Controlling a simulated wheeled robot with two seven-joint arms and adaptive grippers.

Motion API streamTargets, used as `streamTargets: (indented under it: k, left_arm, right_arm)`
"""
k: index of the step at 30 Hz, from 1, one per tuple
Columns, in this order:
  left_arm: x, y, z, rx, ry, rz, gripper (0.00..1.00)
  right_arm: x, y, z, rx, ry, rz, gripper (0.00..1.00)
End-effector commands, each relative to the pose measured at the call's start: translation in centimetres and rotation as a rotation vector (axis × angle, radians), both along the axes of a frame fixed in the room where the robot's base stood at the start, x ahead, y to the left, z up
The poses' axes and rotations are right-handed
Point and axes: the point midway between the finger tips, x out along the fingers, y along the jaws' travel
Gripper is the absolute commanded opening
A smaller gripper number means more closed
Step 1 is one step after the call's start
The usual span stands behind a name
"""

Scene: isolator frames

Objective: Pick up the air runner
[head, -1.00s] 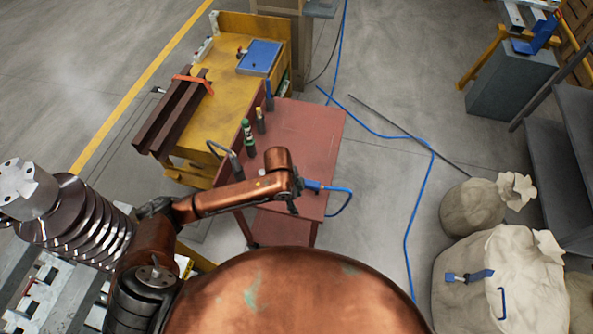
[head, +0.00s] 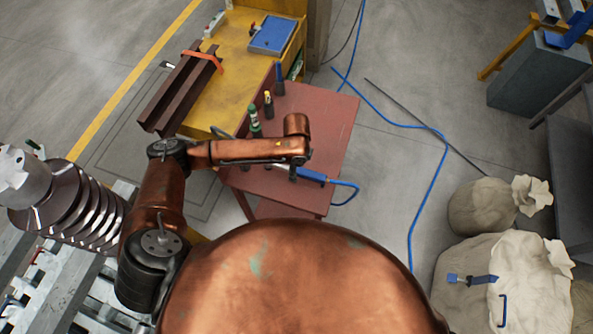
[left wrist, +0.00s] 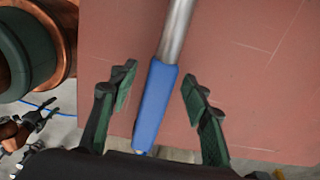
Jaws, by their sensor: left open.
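The air runner, a tool with a blue handle (head: 312,175) and a blue hose at its end, lies on the red table (head: 330,115) near its right front edge. In the left wrist view its blue handle (left wrist: 155,105) and silver shaft (left wrist: 177,30) run up the picture. My left gripper (left wrist: 160,78) is open, with the blue handle between its two dark green fingers and a gap on each side. In the head view my left gripper (head: 291,172) is partly hidden by its own wrist, beside the handle. My right gripper does not show clearly.
Several dark upright tools stand along the table's left side, among them a green-banded one (head: 255,124). A yellow bench (head: 235,75) with a blue case (head: 272,35) adjoins behind. The blue hose (head: 428,190) crosses the floor at right, near pale sacks (head: 520,285).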

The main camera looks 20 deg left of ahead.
Motion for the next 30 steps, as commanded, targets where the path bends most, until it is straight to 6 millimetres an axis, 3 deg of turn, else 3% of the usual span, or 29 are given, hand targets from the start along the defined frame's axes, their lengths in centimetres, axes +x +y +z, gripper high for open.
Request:
streamTargets:
  k: [3,10,27,30]
  left_arm:
    - [0.0,0.1,-1.3,0.001,0.000,0.002,0.43]
    - [0.0,0.1,-1.3,0.000,-0.002,0.002,0.42]
    - [0.0,0.2,-1.3,0.000,-0.001,0.003,0.03]
    - [0.0,0.2,-1.3,0.000,-0.001,0.003,0.00]
  right_arm:
    - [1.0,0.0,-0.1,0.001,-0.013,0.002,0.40]
    - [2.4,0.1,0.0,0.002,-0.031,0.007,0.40]
    - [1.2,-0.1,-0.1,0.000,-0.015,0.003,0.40]
    - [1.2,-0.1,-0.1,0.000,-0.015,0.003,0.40]
